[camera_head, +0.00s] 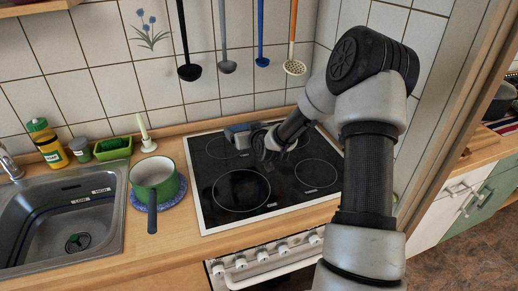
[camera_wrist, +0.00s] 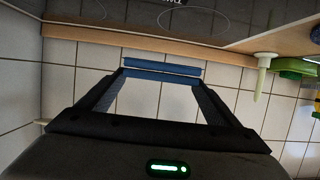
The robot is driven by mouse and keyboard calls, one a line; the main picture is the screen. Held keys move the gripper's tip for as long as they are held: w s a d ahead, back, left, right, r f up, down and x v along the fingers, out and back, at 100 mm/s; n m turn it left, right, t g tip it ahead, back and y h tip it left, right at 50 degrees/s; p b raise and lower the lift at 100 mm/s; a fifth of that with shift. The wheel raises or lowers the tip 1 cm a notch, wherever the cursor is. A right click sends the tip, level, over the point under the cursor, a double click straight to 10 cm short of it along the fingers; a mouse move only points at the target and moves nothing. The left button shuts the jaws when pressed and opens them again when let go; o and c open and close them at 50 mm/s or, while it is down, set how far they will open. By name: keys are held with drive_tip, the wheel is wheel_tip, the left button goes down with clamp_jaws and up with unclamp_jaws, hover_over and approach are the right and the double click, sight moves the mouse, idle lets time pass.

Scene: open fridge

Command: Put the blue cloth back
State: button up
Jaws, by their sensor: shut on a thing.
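The blue cloth (camera_head: 238,133) shows in the head view as a small folded blue-grey piece above the back left of the black cooktop. My gripper (camera_head: 256,141) is shut on it, coming in from the right. In the wrist view, the cloth (camera_wrist: 162,66) appears as a thin blue strip between the fingertips of my gripper (camera_wrist: 162,77), seen edge-on. Its underside and its clearance above the cooktop are hard to tell.
A black cooktop (camera_head: 207,210) is clear below. A green pot (camera_head: 154,176) stands left of it, with a candle (camera_head: 145,132) behind. Ladles (camera_head: 188,71) and a skimmer (camera_head: 294,67) hang on the tiled wall. A sink (camera_head: 62,215) is far left.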

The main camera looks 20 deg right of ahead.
drive_tip(key=w+d+b, duration=0.1)
drive_tip(key=w+d, duration=0.4)
drive_tip(key=d, duration=0.2)
drive_tip(key=f, duration=0.4)
drive_tip(key=shift+d+f, duration=0.35)
drive_tip(key=shift+f, duration=2.35)
drive_tip(key=shift+f, duration=0.2)
drive_tip(key=o, duration=1)
drive_tip(key=shift+r, duration=0.1)
drive_tip(key=shift+r, duration=0.2)
drive_tip(key=v, duration=1.2)
drive_tip(key=shift+a, duration=0.15)
